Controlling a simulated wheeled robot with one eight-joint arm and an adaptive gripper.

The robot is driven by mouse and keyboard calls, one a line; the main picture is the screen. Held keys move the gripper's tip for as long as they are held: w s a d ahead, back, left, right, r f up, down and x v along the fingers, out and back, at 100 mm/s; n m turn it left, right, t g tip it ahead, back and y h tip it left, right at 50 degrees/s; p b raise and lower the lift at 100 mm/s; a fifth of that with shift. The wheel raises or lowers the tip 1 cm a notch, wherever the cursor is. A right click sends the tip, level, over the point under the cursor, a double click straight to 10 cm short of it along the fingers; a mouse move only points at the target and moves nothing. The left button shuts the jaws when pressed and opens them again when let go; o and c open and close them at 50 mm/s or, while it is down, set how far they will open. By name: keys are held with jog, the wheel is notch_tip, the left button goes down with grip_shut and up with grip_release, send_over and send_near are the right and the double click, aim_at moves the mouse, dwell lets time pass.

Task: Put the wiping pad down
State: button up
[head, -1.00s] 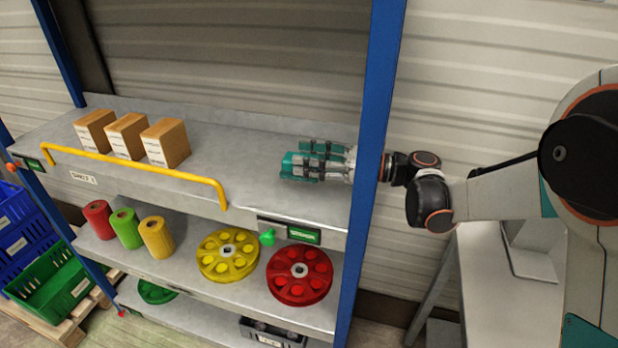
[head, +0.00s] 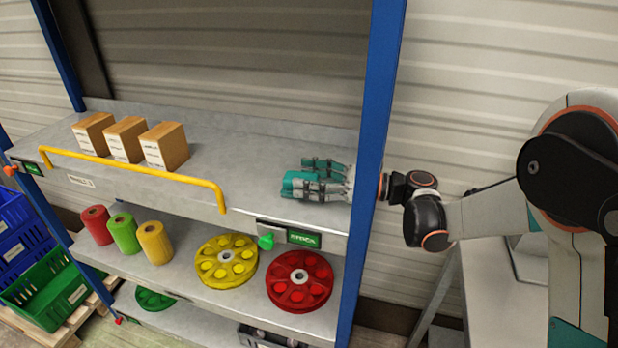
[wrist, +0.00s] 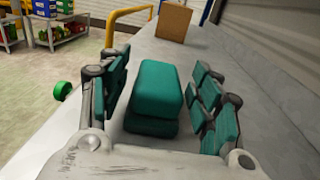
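The wiping pad (wrist: 156,85) is a teal block with rounded edges. In the wrist view it lies on the grey top shelf (wrist: 210,60), between the two fingers of my gripper (wrist: 159,75), with a narrow gap on each side. My gripper is open around it. In the head view the pad (head: 293,180) shows as a teal patch at the right end of the top shelf (head: 230,150), partly hidden by my gripper (head: 302,177). My arm reaches in from the right, past the blue post. The pad's underside is hidden.
Several cartons, one of them the box (head: 165,147), stand on the left of the top shelf. A yellow rail (head: 135,170) runs along its front edge. A blue post (head: 376,130) rises close beside my wrist. Coloured rolls and wheels (head: 227,262) fill the shelf below.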

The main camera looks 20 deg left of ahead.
jog(key=shift+r, duration=0.1)
jog(key=d+p, duration=0.1)
jog(key=d, duration=0.3)
jog(key=w+d+p, duration=0.1)
jog(key=d, duration=0.3)
jog(key=w+d+r+p, duration=0.1)
jog(key=d, duration=0.3)
jog(key=shift+w+d, duration=0.15)
jog(key=shift+d, duration=0.25)
jog(key=shift+w+d+f, duration=0.1)
jog(key=shift+d, duration=0.3)
jog(key=shift+d, duration=0.1)
